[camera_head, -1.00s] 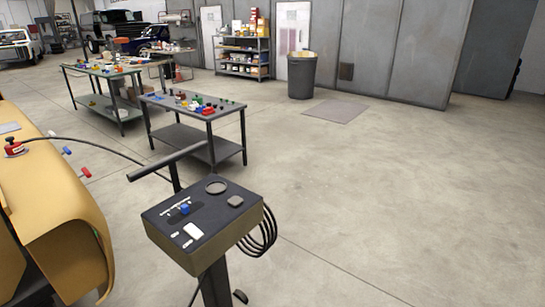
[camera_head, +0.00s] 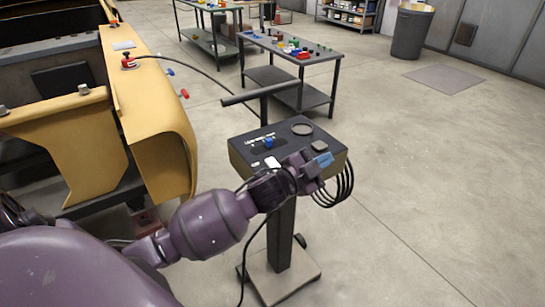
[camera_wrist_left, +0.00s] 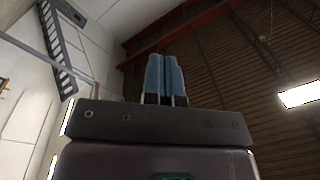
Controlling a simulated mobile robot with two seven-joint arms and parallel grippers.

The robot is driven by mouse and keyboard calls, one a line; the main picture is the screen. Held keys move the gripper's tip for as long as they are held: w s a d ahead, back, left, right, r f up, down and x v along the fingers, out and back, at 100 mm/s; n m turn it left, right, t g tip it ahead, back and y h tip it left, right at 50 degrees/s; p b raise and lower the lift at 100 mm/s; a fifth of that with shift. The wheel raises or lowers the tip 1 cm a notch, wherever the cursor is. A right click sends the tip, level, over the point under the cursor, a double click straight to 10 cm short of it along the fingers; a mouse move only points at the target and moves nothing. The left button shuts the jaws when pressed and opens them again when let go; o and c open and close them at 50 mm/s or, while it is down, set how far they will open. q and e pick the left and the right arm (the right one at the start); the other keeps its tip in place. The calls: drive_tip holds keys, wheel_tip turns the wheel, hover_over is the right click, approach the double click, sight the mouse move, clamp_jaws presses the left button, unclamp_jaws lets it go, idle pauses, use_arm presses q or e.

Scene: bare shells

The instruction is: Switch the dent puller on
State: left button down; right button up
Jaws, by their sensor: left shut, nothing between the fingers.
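The dent puller (camera_head: 240,155) is a dark box with tan sides on a post with a flat base. Its top panel carries a blue knob (camera_head: 268,143), a white switch (camera_head: 272,162), a round dial and a dark square button. My left gripper (camera_head: 322,160) is at the front right of the panel, shut and empty, and hides part of its front edge. I cannot tell whether it touches the box. In the left wrist view its blue fingers (camera_wrist_left: 165,75) are together and point at the ceiling. My right gripper is out of view.
A yellow car body shell (camera_head: 150,110) stands on the left, with a red puller piece (camera_head: 128,61) on it. A cable runs from that piece towards the dent puller. A work table (camera_head: 295,90) with small coloured items stands behind.

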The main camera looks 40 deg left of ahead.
use_arm(q)
drive_tip(key=w+d+r+m+g+h+b, duration=0.1)
drive_tip(key=d+r+m+g+h, duration=0.15)
drive_tip(key=r+m+h, duration=0.35)
drive_tip(key=w+d+r+m+g+h, duration=0.1)
drive_tip(key=d+r+m+g, duration=0.15)
drive_tip(key=r+m, duration=0.4)
drive_tip(key=w+d+r+m+g+h+b, duration=0.1)
drive_tip(key=w+d+r+m+g+h, duration=0.2)
drive_tip(key=m, duration=0.6)
drive_tip(key=m+g+y, duration=0.6)
drive_tip(key=g+y, duration=0.3)
drive_tip(key=y, duration=0.9)
approach(271, 161)
drive_tip(key=f, duration=0.2)
drive_tip(key=f+b, duration=0.1)
drive_tip(key=f, duration=0.1)
drive_tip(key=a+f+b, duration=0.1)
drive_tip(key=f, duration=0.1)
drive_tip(key=shift+w+a+f, duration=0.1)
drive_tip(key=shift+w+f, duration=0.05)
drive_tip(key=shift+w, duration=0.25)
drive_tip(key=shift+a+f, duration=0.1)
drive_tip(key=shift+f, duration=0.45)
